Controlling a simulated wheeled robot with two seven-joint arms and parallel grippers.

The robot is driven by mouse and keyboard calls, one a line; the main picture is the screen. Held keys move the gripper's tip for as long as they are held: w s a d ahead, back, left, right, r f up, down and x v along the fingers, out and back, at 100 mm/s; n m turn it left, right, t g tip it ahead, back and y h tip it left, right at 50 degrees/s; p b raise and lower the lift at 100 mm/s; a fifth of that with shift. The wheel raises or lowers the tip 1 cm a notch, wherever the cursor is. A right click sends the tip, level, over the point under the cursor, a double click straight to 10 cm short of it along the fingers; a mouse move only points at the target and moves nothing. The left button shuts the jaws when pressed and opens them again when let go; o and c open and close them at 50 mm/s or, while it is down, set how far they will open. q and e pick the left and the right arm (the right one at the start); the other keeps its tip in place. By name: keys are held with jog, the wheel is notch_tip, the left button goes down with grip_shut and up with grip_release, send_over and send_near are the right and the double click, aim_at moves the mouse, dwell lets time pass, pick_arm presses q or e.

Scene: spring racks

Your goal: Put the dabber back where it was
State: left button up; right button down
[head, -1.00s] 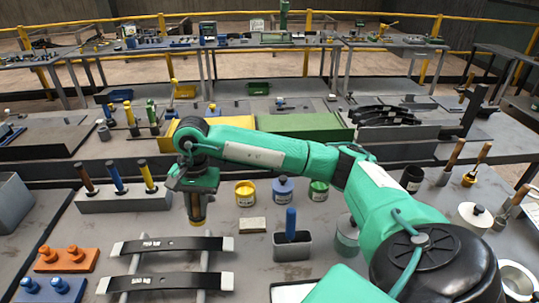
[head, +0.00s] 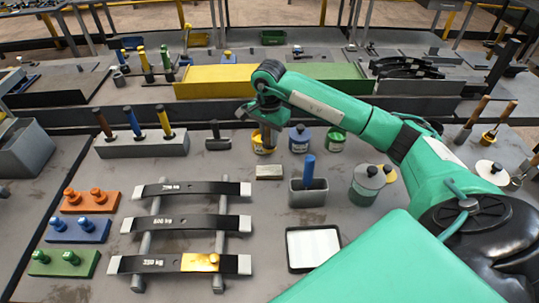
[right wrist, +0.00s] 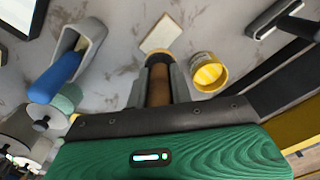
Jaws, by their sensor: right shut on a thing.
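My right gripper (head: 266,118) is shut on the dabber, a brown cylinder with a dark, yellow-edged collar at its lower end. The dabber (right wrist: 158,82) shows between the fingers in the right wrist view. In the head view the dabber hangs down in front of the yellow tin (head: 263,148). In the right wrist view the open yellow tin (right wrist: 208,72) stands beside the dabber, apart from it, and a pale block (right wrist: 161,33) lies beyond its tip. My left gripper is not in view.
A grey holder (head: 155,148) bears brown, blue and yellow handled tools. A hammer (head: 218,143), a blue tin (head: 299,145) and a green tin (head: 336,142) stand nearby. Leaf springs (head: 195,222) lie on rails; the nearest has a yellow patch. A grey cup (head: 308,193) holds a blue-handled tool.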

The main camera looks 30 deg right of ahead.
aim_at(269, 144)
notch_tip(269, 144, down, 6)
jog(key=shift+r+p, duration=0.1)
jog(key=shift+p, duration=0.5)
notch_tip(269, 144, down, 3)
jog(key=shift+f+p, duration=0.2)
jog(key=shift+p, duration=0.4)
jog(key=shift+f, duration=0.25)
jog(key=shift+f, duration=0.1)
jog(key=shift+f+b, duration=0.15)
jog(key=shift+b, duration=0.2)
jog(key=c, duration=1.2)
grip_release()
jog(key=shift+c, duration=0.2)
